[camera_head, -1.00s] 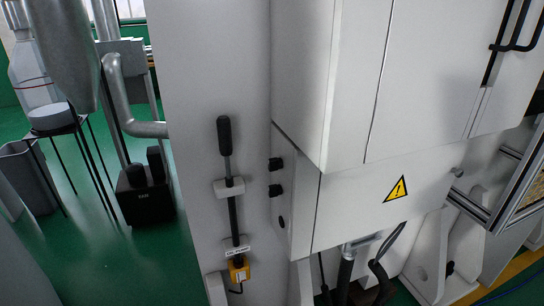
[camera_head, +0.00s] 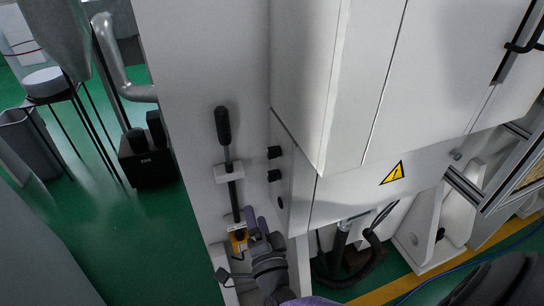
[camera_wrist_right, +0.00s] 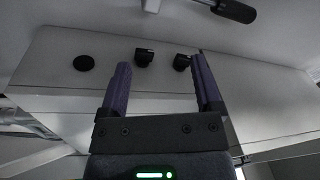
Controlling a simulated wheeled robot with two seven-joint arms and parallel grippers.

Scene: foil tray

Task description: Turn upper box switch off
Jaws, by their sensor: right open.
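Two black box switches stick out of the narrow side face of the light grey box: the upper switch (camera_head: 274,152) and, just below it, the lower switch (camera_head: 274,175). In the right wrist view the upper switch (camera_wrist_right: 181,62) is right of the lower one (camera_wrist_right: 144,57). My right gripper (camera_head: 256,217), with purple fingers, is open and empty, below the switches in the head view. In the wrist view both switches show between its fingertips (camera_wrist_right: 161,62), the upper one nearer the right finger. Contact cannot be told. My left gripper is out of view.
A round black button (camera_head: 280,202) sits below the switches. A lever with a black handle (camera_head: 223,126) stands on the panel to their left, with a yellow part (camera_head: 238,241) beside my gripper. A warning triangle (camera_head: 393,173) marks the box front. Hoses (camera_head: 345,255) hang below.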

